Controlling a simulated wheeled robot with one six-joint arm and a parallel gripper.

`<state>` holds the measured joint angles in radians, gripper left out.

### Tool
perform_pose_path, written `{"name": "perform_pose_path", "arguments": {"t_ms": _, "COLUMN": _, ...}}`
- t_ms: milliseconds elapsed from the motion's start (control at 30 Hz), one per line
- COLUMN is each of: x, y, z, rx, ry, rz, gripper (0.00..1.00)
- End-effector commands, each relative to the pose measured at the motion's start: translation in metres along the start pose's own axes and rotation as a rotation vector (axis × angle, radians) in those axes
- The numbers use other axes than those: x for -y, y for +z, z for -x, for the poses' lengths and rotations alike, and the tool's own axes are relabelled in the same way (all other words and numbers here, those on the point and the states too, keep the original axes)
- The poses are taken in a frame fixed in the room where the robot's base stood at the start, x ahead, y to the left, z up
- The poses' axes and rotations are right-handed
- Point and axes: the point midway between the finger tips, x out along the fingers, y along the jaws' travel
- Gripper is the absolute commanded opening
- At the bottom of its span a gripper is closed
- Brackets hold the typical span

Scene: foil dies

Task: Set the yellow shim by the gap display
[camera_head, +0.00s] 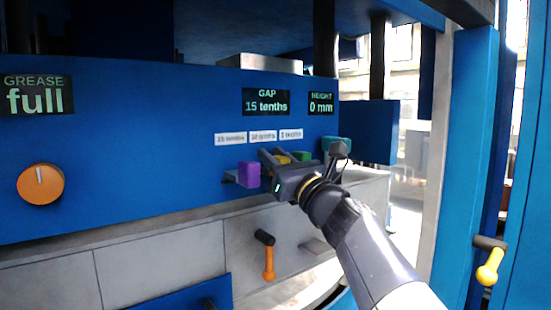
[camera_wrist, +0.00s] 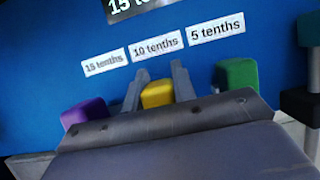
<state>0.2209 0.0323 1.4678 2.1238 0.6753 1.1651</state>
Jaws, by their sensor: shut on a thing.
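The yellow shim (camera_wrist: 157,94) is a small block below the "10 tenths" label (camera_wrist: 157,45). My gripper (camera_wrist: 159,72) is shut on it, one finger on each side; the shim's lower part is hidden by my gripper. In the head view only a bit of the yellow shim (camera_head: 283,160) shows behind my gripper (camera_head: 278,156). The gap display (camera_head: 266,102) reads "GAP 15 tenths". A purple block (camera_head: 249,175) sits left of my gripper, below the "15 tenths" label (camera_wrist: 105,63). A green block (camera_head: 303,157) sits to the right, below the "5 tenths" label (camera_wrist: 216,30).
A height display (camera_head: 321,103) reads "0 mm". A teal part (camera_head: 337,144) juts out at the panel's right end. An orange knob (camera_head: 41,184) sits under the "GREASE full" display (camera_head: 38,95). Levers with orange (camera_head: 269,262) and yellow (camera_head: 489,268) handles stick out lower down.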

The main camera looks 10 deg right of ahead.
Motion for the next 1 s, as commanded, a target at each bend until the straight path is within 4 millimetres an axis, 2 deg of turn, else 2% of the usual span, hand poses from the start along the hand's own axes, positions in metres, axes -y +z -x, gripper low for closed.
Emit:
{"name": "perform_pose_path", "arguments": {"t_ms": 167, "x": 0.0, "y": 0.0, "z": 0.0, "rx": 0.0, "ry": 0.0, "rz": 0.0, "gripper": 0.0}}
{"name": "perform_pose_path", "arguments": {"t_ms": 400, "x": 0.0, "y": 0.0, "z": 0.001, "rx": 0.0, "ry": 0.0, "rz": 0.001, "gripper": 0.0}}
{"name": "perform_pose_path", "arguments": {"t_ms": 567, "x": 0.0, "y": 0.004, "z": 0.012, "rx": 0.002, "ry": -0.001, "rz": 0.003, "gripper": 0.0}}
{"name": "perform_pose_path", "arguments": {"t_ms": 800, "x": 0.0, "y": 0.005, "z": 0.012, "rx": -0.001, "ry": 0.0, "rz": 0.001, "gripper": 0.0}}
{"name": "perform_pose_path", "arguments": {"t_ms": 833, "x": 0.0, "y": 0.005, "z": 0.012, "rx": -0.001, "ry": 0.0, "rz": 0.001, "gripper": 0.28}}
{"name": "perform_pose_path", "arguments": {"t_ms": 1000, "x": 0.0, "y": 0.005, "z": 0.012, "rx": 0.0, "ry": 0.0, "rz": 0.0, "gripper": 0.42}}
